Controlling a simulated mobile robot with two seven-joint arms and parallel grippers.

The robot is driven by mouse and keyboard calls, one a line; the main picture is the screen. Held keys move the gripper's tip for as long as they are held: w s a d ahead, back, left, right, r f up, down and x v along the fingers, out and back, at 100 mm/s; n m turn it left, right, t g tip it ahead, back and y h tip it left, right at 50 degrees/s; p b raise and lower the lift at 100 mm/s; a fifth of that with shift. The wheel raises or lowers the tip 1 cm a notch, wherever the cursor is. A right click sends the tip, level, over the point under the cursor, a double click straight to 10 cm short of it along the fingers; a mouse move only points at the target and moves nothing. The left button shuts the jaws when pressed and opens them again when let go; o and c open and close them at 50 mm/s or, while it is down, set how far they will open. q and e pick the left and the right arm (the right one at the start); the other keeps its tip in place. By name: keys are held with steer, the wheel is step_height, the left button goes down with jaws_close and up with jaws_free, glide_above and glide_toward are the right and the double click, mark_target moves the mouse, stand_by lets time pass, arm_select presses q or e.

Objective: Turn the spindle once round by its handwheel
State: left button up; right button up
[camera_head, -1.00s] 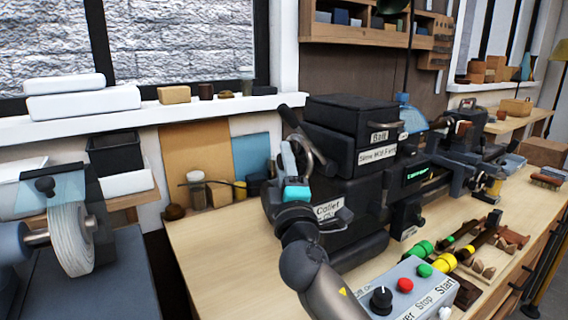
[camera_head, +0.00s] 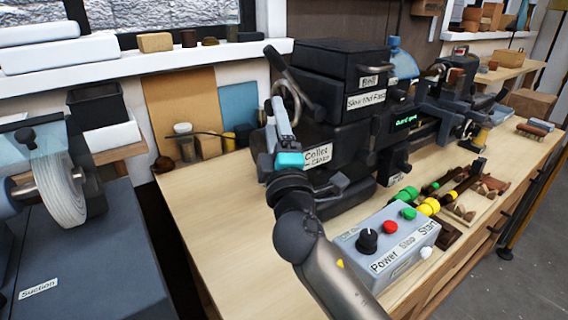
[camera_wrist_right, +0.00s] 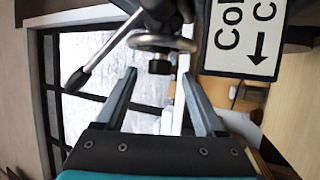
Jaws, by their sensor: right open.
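The handwheel (camera_head: 287,97) is a grey metal ring at the left end of the dark lathe headstock (camera_head: 335,98). It also shows edge-on in the right wrist view (camera_wrist_right: 162,42), with a dark knob at its middle and a lever beside it. My right gripper (camera_head: 277,108) is at the wheel, its fingers pointing up towards it. In the right wrist view the two fingers (camera_wrist_right: 159,75) are spread apart with the wheel's rim at or just beyond their tips. I cannot tell whether they touch it. The spindle itself is hidden inside the headstock. My left gripper is out of view.
A grey control box (camera_head: 385,245) with Power, Stop and Start controls sits on the bench in front. A collet label (camera_wrist_right: 243,38) is close beside the wheel. A grinder wheel (camera_head: 62,190) stands at left. The bench top (camera_head: 215,210) left of the lathe is clear.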

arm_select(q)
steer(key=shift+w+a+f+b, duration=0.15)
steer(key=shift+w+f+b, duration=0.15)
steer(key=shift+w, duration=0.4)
arm_select(e)
steer(key=v, duration=1.1)
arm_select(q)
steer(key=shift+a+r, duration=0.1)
arm_select(e)
steer(key=shift+r, duration=0.1)
